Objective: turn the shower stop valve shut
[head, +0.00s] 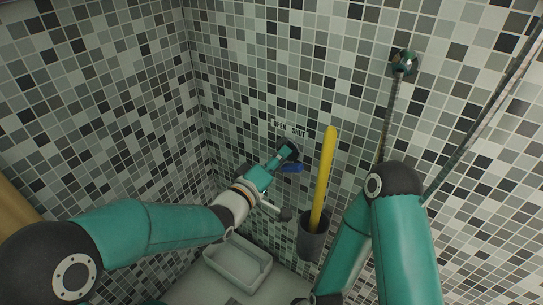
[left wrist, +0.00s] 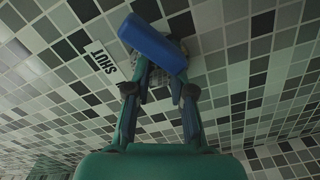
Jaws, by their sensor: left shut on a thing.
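The shower stop valve has a blue lever (head: 291,168) that sticks out to the right at the tiled wall in the head view. In the left wrist view the blue lever (left wrist: 150,42) lies across, just beyond my fingertips. My left gripper (head: 288,152) is at the valve, with its fingers closed in around the lever's base; it also shows in the left wrist view (left wrist: 158,88). The valve body is mostly hidden by the fingers. A label reading OPEN and SHUT (head: 290,129) is on the wall above; SHUT (left wrist: 103,60) also shows in the left wrist view. My right gripper is out of view.
A yellow stick (head: 325,170) stands in a dark grey cup (head: 312,240) right of the valve. A pale tray (head: 238,264) lies below.

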